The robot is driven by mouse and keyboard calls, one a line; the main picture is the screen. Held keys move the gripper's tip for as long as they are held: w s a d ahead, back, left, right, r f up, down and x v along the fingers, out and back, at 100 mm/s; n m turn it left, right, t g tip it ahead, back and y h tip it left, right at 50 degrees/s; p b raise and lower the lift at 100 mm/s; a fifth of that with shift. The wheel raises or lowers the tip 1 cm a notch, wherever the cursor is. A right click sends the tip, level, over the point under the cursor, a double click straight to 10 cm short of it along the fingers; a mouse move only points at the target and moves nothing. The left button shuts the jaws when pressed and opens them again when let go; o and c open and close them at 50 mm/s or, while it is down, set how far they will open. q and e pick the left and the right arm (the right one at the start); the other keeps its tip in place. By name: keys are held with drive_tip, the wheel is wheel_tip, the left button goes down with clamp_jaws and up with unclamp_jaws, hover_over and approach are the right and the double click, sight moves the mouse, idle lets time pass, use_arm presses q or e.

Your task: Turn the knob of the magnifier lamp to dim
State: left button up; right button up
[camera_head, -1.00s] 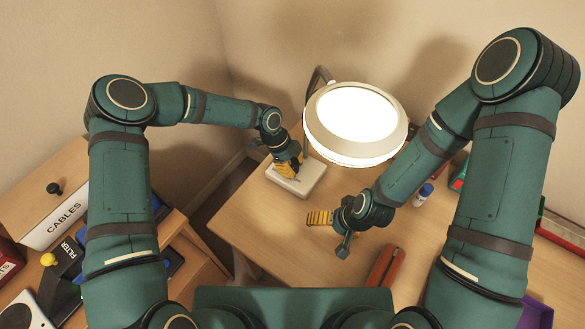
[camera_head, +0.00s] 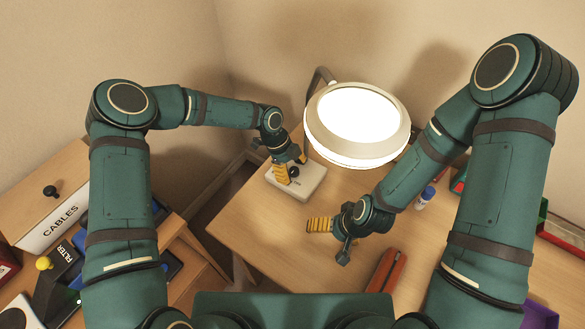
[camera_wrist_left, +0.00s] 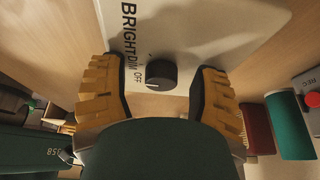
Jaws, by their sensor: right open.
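The magnifier lamp (camera_head: 402,136) has a lit round head and a white base (camera_head: 312,186) on the desk. In the left wrist view the base (camera_wrist_left: 200,40) bears the words BRIGHT, DIM and OFF beside a black knob (camera_wrist_left: 156,75). A small pale mark shows at the knob's lower left edge; which word it points at is hard to tell. My left gripper (camera_head: 290,172) is at the base, its yellow fingers (camera_wrist_left: 158,92) open on either side of the knob, with gaps. My right gripper (camera_head: 320,225) is open and empty over the desk.
A red-brown stapler-like object (camera_head: 386,270) and a blue-capped bottle (camera_head: 425,197) are on the desk (camera_head: 260,225). The lamp head overhangs between my arms. A CABLES drawer (camera_head: 60,222) stands at the left, with a gap before the desk.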

use_arm(q)
drive_tip(key=shift+r, duration=0.2)
drive_tip(key=shift+v, duration=3.85)
